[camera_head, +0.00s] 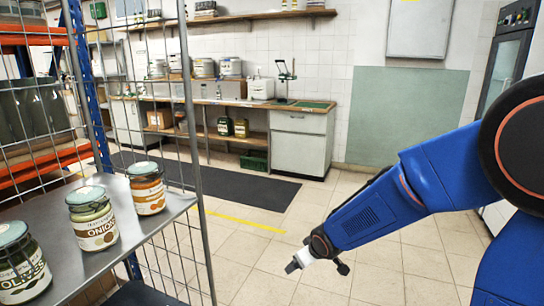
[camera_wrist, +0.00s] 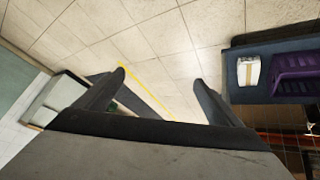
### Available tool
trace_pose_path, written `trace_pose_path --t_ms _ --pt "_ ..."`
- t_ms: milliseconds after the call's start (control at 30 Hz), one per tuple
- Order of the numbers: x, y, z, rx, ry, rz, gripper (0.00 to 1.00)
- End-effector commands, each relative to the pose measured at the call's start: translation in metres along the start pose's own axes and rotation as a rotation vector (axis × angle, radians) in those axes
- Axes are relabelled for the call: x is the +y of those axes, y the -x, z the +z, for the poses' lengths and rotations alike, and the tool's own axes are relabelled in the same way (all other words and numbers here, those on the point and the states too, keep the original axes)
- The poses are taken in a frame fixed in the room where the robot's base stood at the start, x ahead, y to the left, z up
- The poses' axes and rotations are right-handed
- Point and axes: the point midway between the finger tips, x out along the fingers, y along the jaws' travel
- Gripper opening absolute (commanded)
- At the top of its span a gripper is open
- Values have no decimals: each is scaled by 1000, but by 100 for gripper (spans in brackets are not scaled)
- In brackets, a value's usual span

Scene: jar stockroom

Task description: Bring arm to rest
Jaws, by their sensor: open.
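My blue arm reaches in from the right in the head view, stretched down and to the left over the tiled floor. My gripper (camera_head: 318,258) is at its end, in free air to the right of the wire-sided shelf cart. In the wrist view the gripper (camera_wrist: 158,85) shows two dark fingers spread wide apart.
The cart's metal shelf (camera_head: 160,215) at left holds an olives jar (camera_head: 22,268), an onion jar (camera_head: 92,220) and an orange-labelled jar (camera_head: 147,190). A workbench (camera_head: 300,122) stands along the back wall. A purple crate (camera_wrist: 296,75) shows at right in the wrist view. The floor between is clear.

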Motion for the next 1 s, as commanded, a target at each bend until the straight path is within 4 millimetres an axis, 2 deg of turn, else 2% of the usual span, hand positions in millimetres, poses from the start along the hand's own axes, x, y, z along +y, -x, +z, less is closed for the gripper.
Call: trace_pose_path --t_ms 33,200,500,767,1000 --pt "10 17 4 -4 -22 16 89" --pt "34 65 24 -41 -95 56 89" --pt "58 148 68 -98 -227 107 89" --pt "61 214 114 -143 -340 130 89" --pt "49 268 159 -179 -441 135 89"
